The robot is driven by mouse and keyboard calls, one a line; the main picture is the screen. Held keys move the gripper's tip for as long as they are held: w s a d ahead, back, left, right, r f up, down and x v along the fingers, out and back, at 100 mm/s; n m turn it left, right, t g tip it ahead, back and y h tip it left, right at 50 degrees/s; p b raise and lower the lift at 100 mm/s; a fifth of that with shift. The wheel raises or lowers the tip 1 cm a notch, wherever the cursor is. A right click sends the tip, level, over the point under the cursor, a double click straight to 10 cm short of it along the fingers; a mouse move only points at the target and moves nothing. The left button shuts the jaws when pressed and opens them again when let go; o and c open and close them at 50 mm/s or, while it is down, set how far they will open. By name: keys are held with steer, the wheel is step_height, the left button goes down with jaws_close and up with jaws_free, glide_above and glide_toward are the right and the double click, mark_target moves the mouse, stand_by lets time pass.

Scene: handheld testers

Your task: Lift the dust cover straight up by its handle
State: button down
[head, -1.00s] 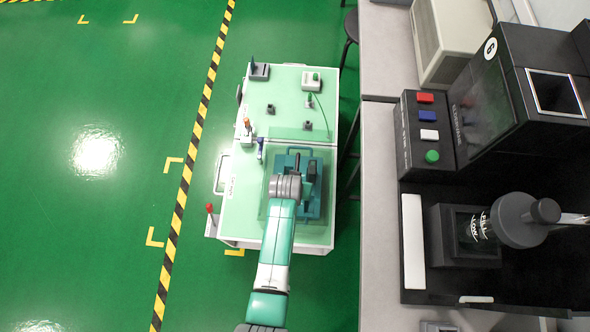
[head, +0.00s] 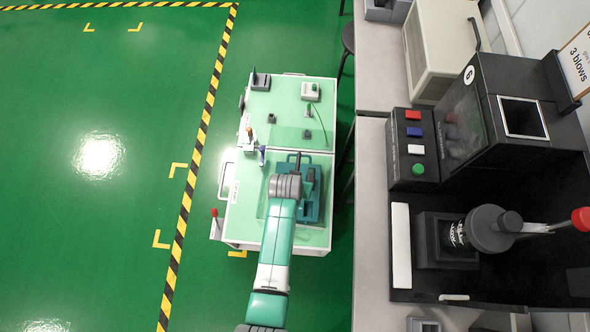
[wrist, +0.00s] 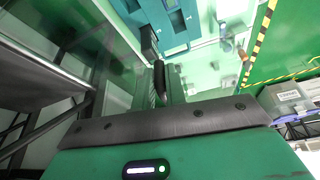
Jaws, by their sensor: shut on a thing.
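A clear, green-tinted dust cover (head: 264,208) stands over a teal base (head: 316,208) on the front half of the pale green cart. My gripper (head: 298,174) is above it in the head view, and my wrist hides much of the cover's top. In the wrist view, the dark fingers of my gripper (wrist: 161,78) are close together. My gripper is shut on the handle, but the handle is mostly hidden. I cannot tell whether the cover's lower edge touches the cart.
The cart (head: 245,150) carries small fixtures at its far half. To the right, a grey bench (head: 372,230) holds a black console (head: 412,150) with coloured buttons and a round-headed device (head: 488,228). Open green floor lies left, beyond striped tape (head: 197,150).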

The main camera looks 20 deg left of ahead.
step_height(320, 180, up, 10)
steer(key=p, duration=0.9)
steer(key=shift+r, duration=0.2)
